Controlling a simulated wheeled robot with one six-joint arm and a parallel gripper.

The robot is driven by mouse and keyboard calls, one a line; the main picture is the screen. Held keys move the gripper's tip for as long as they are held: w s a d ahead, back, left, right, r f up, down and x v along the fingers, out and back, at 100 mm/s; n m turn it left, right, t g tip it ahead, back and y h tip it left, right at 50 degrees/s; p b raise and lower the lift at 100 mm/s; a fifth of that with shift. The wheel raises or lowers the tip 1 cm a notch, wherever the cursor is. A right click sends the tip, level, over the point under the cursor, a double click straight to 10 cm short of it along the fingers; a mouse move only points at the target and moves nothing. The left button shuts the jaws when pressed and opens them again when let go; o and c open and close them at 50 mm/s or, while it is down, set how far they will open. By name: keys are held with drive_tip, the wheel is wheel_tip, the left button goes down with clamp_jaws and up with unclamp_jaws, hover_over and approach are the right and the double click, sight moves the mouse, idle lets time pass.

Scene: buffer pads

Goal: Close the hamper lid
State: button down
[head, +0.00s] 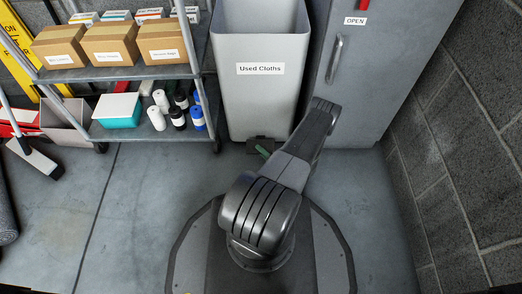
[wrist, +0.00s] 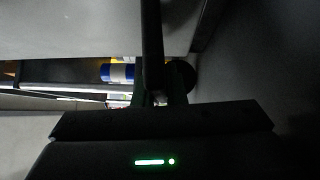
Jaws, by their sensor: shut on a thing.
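The hamper (head: 258,95) is a tall light grey bin labelled "Used Cloths", standing at the back centre. Its top shows as an open mouth and no lid is in view. A dark pedal (head: 258,143) sits at its foot, partly hidden by my arm. My gripper shows only as a green finger piece (head: 263,152) beside the pedal, low near the floor. In the wrist view my gripper (wrist: 157,95) is shut on a dark upright bar (wrist: 151,40), probably the pedal. The view is too dark to be certain.
A grey cabinet (head: 375,75) and block wall (head: 465,150) are at the right. Floor is clear at front left.

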drive_tip(key=c, duration=1.5)
unclamp_jaws()
